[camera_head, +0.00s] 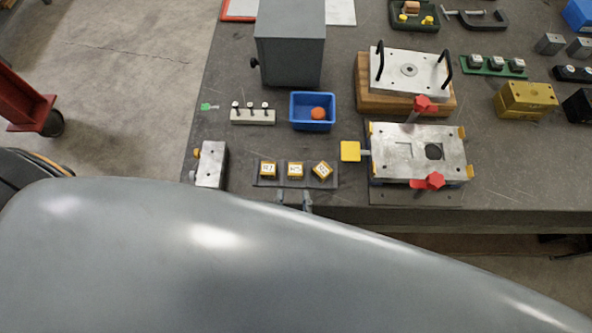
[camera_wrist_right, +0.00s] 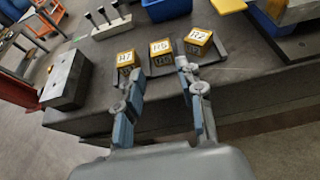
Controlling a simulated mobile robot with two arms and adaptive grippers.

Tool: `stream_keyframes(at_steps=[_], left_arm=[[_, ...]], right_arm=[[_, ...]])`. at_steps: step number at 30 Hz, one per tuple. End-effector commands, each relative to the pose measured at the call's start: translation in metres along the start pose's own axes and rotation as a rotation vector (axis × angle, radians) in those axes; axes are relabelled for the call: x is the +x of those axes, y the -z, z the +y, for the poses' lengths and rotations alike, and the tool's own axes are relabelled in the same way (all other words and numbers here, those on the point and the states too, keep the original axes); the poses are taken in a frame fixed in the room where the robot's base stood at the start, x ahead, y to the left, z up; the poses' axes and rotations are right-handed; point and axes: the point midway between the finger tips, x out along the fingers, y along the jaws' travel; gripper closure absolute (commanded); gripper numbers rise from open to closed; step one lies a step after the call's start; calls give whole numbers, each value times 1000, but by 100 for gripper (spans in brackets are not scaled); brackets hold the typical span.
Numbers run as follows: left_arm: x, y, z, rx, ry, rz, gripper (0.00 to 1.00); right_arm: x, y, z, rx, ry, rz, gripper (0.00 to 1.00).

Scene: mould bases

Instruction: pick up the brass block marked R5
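Three brass-yellow blocks with white labels stand in a row near the bench's front edge. The middle block (camera_head: 295,169) seems to read R5; its label is small and blurred, and it also shows in the right wrist view (camera_wrist_right: 160,51). The left block (camera_wrist_right: 126,61) may read R7, and the turned right block (camera_wrist_right: 198,40) seems to read R2. My right gripper (camera_wrist_right: 158,76) is open and empty, its fingers spread just in front of the row and pointing at the middle block. It shows partly in the head view (camera_head: 294,199). My left gripper is not in view.
The blocks stand on a thin dark mat (camera_head: 260,183). A metal block (camera_head: 211,165) is to the left; a mould base with red knobs (camera_head: 440,140) is to the right. A blue bin (camera_head: 300,124) and a pin holder (camera_head: 252,117) stand behind.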

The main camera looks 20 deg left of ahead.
Motion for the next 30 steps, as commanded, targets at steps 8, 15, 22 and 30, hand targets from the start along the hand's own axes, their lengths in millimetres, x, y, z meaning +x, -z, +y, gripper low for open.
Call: stream_keyframes(at_steps=[8, 15, 22, 30], left_arm=[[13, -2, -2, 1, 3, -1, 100], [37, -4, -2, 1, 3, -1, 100], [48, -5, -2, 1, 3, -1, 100], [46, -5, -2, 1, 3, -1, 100]], right_arm=[[31, 0, 0, 1, 0, -1, 62], [62, -1, -2, 3, 1, -5, 62], [82, -3, -2, 1, -1, -1, 62], [82, -5, -2, 0, -1, 0, 70]])
